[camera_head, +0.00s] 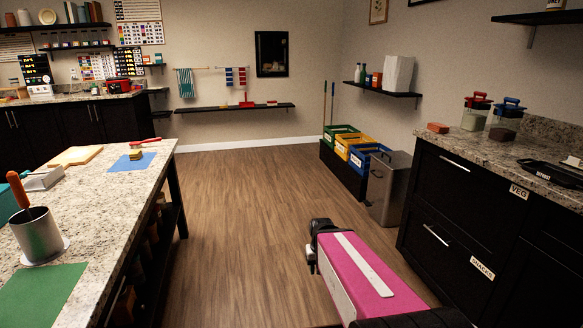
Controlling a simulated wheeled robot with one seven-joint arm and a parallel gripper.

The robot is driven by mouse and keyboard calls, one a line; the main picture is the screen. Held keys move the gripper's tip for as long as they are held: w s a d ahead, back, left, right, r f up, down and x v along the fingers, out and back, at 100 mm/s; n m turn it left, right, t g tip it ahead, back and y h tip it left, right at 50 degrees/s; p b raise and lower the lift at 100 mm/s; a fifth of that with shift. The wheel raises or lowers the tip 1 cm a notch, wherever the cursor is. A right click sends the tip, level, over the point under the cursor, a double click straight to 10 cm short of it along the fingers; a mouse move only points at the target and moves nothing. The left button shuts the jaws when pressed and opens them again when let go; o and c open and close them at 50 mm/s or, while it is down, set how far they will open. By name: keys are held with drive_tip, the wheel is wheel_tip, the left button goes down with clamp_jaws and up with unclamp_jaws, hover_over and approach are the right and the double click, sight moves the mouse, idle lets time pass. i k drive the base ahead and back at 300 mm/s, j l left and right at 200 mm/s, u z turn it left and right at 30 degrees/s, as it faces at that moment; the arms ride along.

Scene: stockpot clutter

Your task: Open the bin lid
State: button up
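A grey metal bin (385,197) stands on the floor at the right, between the row of crates and the black cabinet. Its lid (396,160) looks closed. A small dark handle-like part shows near the top of its front. My pink arm reaches in from the lower right. My gripper (314,246) is the small black end at the arm's far left, over the open floor. It is in front of the bin and to its left, well apart from it. The fingers are small and dark, so I cannot tell their opening. I see nothing held.
Green (341,138), yellow (355,150) and blue (364,160) crates stand in a black rack left of the bin. A black cabinet (450,215) with a stone top is close on its right. A stone-topped island (100,190) stands at left. The wooden floor (235,215) between is clear.

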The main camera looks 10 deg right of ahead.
sight(395, 160)
drive_tip(key=i+j+z, duration=0.1)
drive_tip(key=i+z, duration=0.2)
drive_tip(key=i, duration=1.55)
drive_tip(key=i+l+z, duration=0.1)
drive_tip(key=i+z, duration=0.15)
drive_tip(key=i, duration=0.4)
drive_tip(key=i+z, duration=0.25)
drive_tip(key=i, duration=0.35)
drive_tip(key=i+j+z, duration=0.25)
drive_tip(key=i, duration=0.4)
